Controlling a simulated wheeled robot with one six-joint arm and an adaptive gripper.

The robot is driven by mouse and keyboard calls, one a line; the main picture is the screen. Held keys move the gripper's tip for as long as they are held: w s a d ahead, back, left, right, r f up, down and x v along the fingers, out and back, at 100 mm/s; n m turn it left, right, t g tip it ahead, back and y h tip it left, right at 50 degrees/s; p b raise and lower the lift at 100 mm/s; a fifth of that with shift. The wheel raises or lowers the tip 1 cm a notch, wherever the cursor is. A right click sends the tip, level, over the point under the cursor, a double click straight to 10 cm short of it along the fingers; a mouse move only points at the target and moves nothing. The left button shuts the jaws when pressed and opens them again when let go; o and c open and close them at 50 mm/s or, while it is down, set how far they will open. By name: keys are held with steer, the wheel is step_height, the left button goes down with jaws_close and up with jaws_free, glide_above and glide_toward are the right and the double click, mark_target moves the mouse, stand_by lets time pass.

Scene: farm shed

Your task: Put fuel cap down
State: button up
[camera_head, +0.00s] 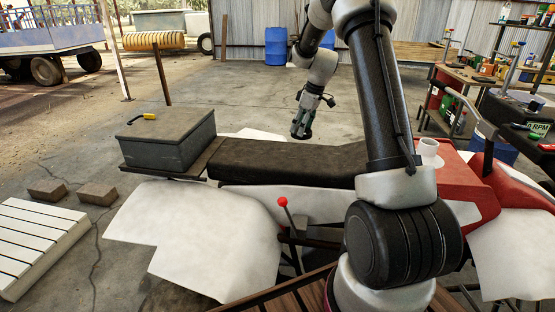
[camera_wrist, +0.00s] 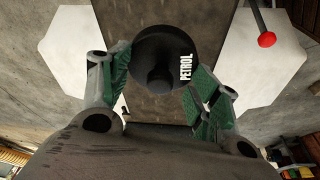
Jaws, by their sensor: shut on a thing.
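The fuel cap (camera_wrist: 158,50) is a round black disc with a raised knob and the white word PETROL, seen in the wrist view. My gripper (camera_wrist: 162,80) is shut on it, with a green-padded finger at either side. In the head view my gripper (camera_head: 301,130) hangs pointing down near the far side of the long black seat (camera_head: 290,162). The cap is hard to make out there. In the wrist view the dark seat (camera_wrist: 138,20) lies below the cap, with a gap I cannot measure.
A white open neck (camera_head: 428,149) rises from the red bodywork (camera_head: 465,185) at right. A red-knobbed lever (camera_head: 283,203) stands before the seat. The seat top looks clear.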

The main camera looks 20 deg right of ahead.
mark_target(297, 154)
steer(key=shift+w+a, duration=0.15)
steer(key=shift+w, duration=0.2)
steer(key=shift+w+m, duration=0.1)
steer(key=shift+m, duration=0.3)
step_height(297, 154, down, 10)
steer(key=shift+r, duration=0.1)
steer(key=o, duration=1)
